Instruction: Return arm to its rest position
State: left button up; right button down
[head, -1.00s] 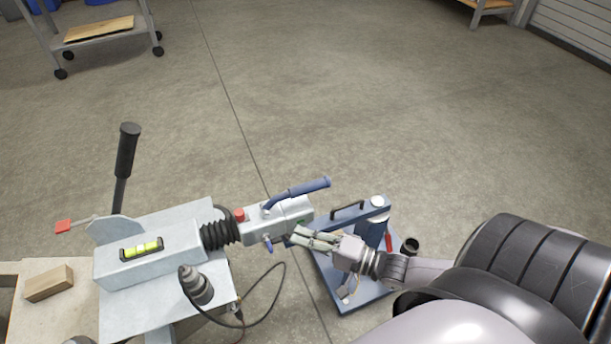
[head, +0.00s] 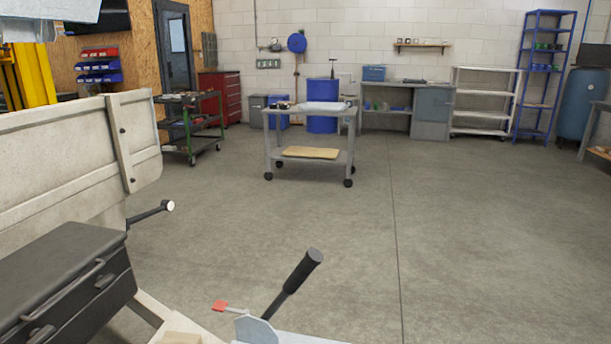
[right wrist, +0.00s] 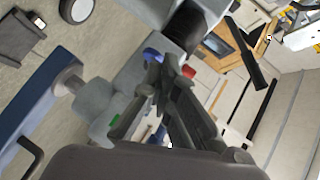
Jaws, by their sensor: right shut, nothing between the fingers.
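My right gripper (right wrist: 166,75) shows only in the right wrist view; its dark fingers meet at the tips and hold nothing. Beyond and around the fingers is the grey trailer coupling (right wrist: 135,82), with a red knob (right wrist: 188,71), a blue handle part (right wrist: 152,55) and the black bellows (right wrist: 188,25). I cannot tell whether the fingers touch the coupling. In the head view, the black-gripped brake lever (head: 300,273) and its grey bracket (head: 256,330) stand at the bottom edge. My left gripper is in neither current view.
In the right wrist view a blue arm (right wrist: 38,100) lies left of the gripper. In the head view, a trailer side board (head: 60,150) and a black drawer box (head: 65,275) fill the left. A wheeled cart (head: 310,155) stands beyond; the floor on the right is clear.

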pick_arm(q)
jog(key=s+f+g+p, duration=0.1)
jog(key=s+f+p, duration=0.5)
jog(key=f+p, duration=0.5)
pick_arm(e)
jog(key=s+a+f+n+g+h, duration=0.1)
jog(key=s+f+n+g+h, duration=0.6)
jog(key=s+f+n+g, duration=0.7)
pick_arm(q)
jog(key=s+a+f+g+p, duration=0.1)
jog(key=s+a+p, duration=0.2)
jog(key=s+p, duration=0.5)
jog(key=s, duration=0.5)
jog(key=shift+s+a+p, duration=0.15)
jog(key=shift+s+p, duration=0.25)
pick_arm(e)
jog(key=s+d+f+m, duration=0.1)
jog(key=s+f, duration=0.1)
jog(key=s, duration=0.6)
jog(key=s+d+f+m+t, duration=0.1)
jog(key=s+f, duration=0.1)
jog(key=s, duration=0.7)
jog(key=shift+s+d+f+m+t, duration=0.2)
jog(key=shift+s+f+m+t, duration=0.1)
jog(key=shift+f+m, duration=0.1)
pick_arm(q)
jog(key=shift+f, duration=0.1)
pick_arm(e)
jog(key=shift+w, duration=0.1)
